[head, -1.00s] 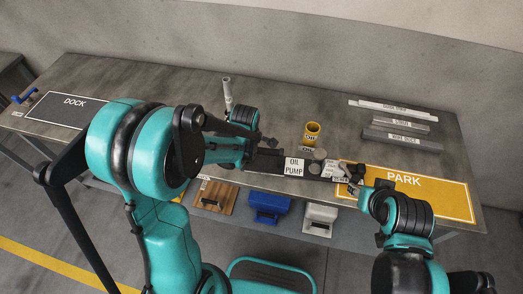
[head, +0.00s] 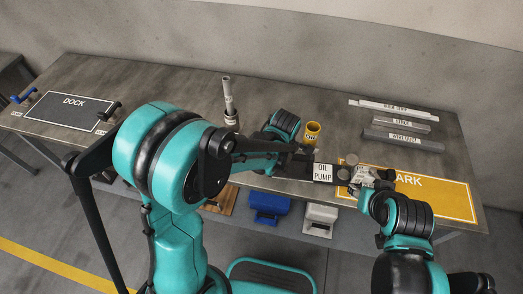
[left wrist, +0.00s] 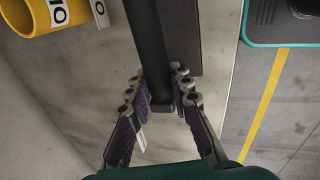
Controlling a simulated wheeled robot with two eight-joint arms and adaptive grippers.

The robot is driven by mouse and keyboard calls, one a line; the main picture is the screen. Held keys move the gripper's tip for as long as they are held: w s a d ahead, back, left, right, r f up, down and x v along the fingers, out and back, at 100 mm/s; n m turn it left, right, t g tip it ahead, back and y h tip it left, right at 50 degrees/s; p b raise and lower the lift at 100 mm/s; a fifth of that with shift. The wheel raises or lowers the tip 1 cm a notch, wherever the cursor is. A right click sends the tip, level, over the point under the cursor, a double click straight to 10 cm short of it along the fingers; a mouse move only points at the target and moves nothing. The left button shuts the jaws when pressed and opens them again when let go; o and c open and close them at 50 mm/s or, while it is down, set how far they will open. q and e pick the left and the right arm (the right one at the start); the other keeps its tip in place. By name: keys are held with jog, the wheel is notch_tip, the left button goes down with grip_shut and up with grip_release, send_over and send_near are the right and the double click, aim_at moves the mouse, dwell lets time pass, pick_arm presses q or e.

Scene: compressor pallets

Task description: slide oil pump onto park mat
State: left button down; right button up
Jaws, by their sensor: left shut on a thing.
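The oil pump (head: 323,173) is a dark, low, long unit with a white label, near the table's front edge. Its right end appears to overlap the left part of the yellow park mat (head: 448,196). My left gripper (head: 303,160) is at the pump's left side. In the left wrist view, its fingers (left wrist: 165,105) are shut on the end of a dark bar, apparently part of the pump. My right gripper (head: 368,178) is at the pump's right end, over the mat, hiding part of both. Its finger opening is too small to judge.
A yellow OIL can (head: 312,131) stands just behind the pump and also shows in the left wrist view (left wrist: 38,14). A grey post (head: 229,100) stands further left. Labelled bars (head: 402,141) lie at the back right. The dark dock mat (head: 68,110) is at far left.

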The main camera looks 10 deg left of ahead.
pick_arm(q)
send_over(320, 175)
jog(key=shift+s+f+b, duration=0.1)
jog(key=shift+b, duration=0.35)
dwell(0.5)
jog(key=c, duration=1.3)
grip_release()
jog(key=v, duration=1.2)
